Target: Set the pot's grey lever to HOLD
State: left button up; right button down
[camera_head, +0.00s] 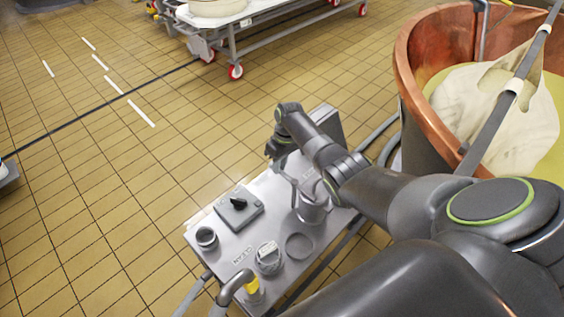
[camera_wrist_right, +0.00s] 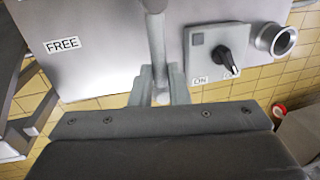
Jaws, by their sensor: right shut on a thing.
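The pot (camera_head: 312,209) is a small metal cylinder on the grey panel. Its grey lever (camera_head: 291,184) reaches up and left from it, and it shows as an upright bar in the right wrist view (camera_wrist_right: 156,45). My right gripper (camera_head: 279,152) is shut on the lever's end; its fingers stand either side of the bar in the wrist view (camera_wrist_right: 161,88). The lever lies between a FREE label (camera_wrist_right: 62,45) and a black rotary switch. A CLEAN label (camera_head: 243,256) is nearer me on the panel. I cannot read a HOLD label. My left gripper is out of view.
The panel (camera_head: 222,252) also carries the rotary switch (camera_head: 238,205), a round socket (camera_head: 206,238), a knob (camera_head: 268,257) and a bent pipe. A copper vat (camera_head: 421,100) stands at the right. A wheeled trolley (camera_head: 290,30) is behind.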

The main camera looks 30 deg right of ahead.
jog(key=shift+a, duration=0.15)
dwell(0.3)
jog(key=c, duration=1.4)
grip_release()
jog(key=d+r, duration=0.1)
jog(key=r, duration=0.4)
jog(key=d+r+p, duration=0.1)
jog(key=r, duration=0.5)
jog(key=w+d+r, duration=0.1)
jog(key=r, duration=0.5)
jog(key=shift+d+p, duration=0.15)
jog(key=shift+p, duration=0.25)
